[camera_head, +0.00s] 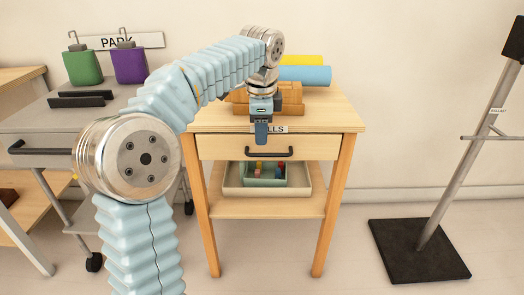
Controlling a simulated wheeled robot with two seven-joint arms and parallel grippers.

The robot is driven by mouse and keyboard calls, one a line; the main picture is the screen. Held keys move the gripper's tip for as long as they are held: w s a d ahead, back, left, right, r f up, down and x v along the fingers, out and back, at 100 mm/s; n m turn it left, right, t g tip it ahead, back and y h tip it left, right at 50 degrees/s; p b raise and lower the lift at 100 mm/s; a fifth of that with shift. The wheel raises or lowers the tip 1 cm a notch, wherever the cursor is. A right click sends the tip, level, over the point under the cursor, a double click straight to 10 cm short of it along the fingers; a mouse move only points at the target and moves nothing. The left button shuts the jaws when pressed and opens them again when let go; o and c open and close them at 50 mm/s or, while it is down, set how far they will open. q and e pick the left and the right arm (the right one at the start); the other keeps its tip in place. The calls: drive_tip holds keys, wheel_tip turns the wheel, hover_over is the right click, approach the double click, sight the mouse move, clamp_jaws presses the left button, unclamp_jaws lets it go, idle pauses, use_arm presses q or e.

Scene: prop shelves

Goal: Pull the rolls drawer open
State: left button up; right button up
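The rolls drawer (314,147) is the pale wooden front under the top of a small wooden table, and it looks closed. Its dark bar handle (269,152) is at the middle of the front. A label (279,129) reading "LLS", its first letters hidden, sits on the table edge above the drawer. My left gripper (261,138) points down in front of the label, just above the handle's left part. I cannot tell from this view whether it touches the handle or whether its fingers are apart. My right gripper is not in view.
Yellow (302,60) and blue (306,75) rolls and a wooden block holder (289,97) are on the tabletop. A tray (231,181) sits on the shelf below. A grey cart (32,121) stands left, a black-based stand (419,252) right. Floor between table and stand is clear.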

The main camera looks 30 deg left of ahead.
sight(261, 155)
use_arm(q)
drive_tip(key=f, duration=0.4)
drive_tip(key=w+f, duration=0.1)
drive_tip(key=f, duration=0.1)
drive_tip(key=shift+a+f+b, duration=0.1)
drive_tip(key=shift+a+b, duration=0.2)
drive_tip(key=shift+b, duration=0.1)
clamp_jaws()
